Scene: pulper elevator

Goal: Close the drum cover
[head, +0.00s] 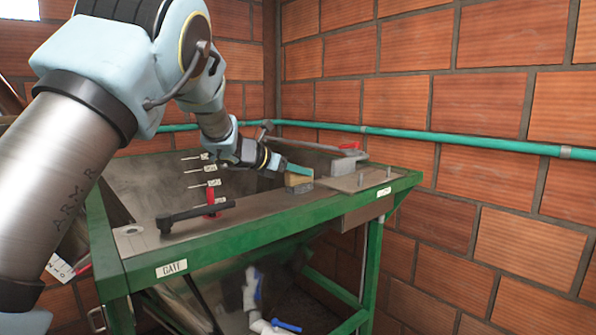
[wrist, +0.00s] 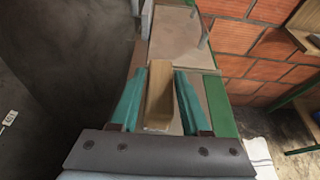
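My gripper (wrist: 160,100) is open, with its two teal fingers on either side of a wooden block (wrist: 158,96). A narrow gap shows between the block and each finger. In the head view my gripper (head: 292,170) reaches to the same block (head: 298,180), which sits on a grey base at the edge of a flat metal plate (head: 350,182). The plate carries upright pins and lies on the green-framed machine (head: 270,230). I cannot tell for certain which part is the drum cover; the block is next to the plate.
A black lever (head: 195,215) lies on the near metal rim, with a red handle (head: 210,196) behind it. A red-tipped part (head: 350,146) stands beyond the plate. A teal pipe (head: 450,143) runs along the brick wall (head: 480,90). White and blue pipe fittings (head: 252,290) show below.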

